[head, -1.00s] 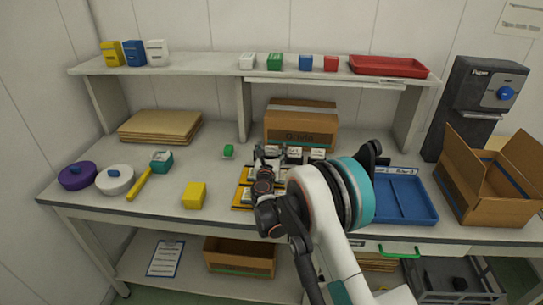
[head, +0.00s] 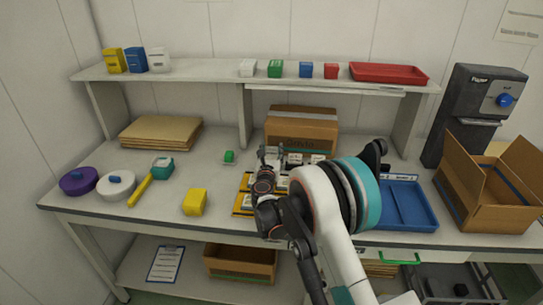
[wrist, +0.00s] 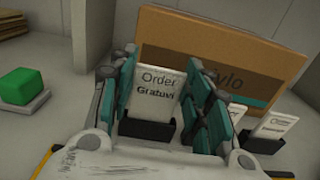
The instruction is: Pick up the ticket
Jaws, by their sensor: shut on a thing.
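The ticket (wrist: 158,100) is a white card reading "Order Gražuvi". It stands upright in the wrist view, its lower edge at a small black holder (wrist: 145,131). My gripper (wrist: 162,85) has its teal and grey fingers on either side of the card and is shut on it. In the head view my gripper (head: 270,156) is over the middle of the table, and its fingers mostly hide this ticket.
A cardboard box (head: 301,133) stands close behind the tickets. A green block (head: 229,156) lies to the left, and a blue tray (head: 407,207) to the right. The shelf (head: 215,70) spans the back.

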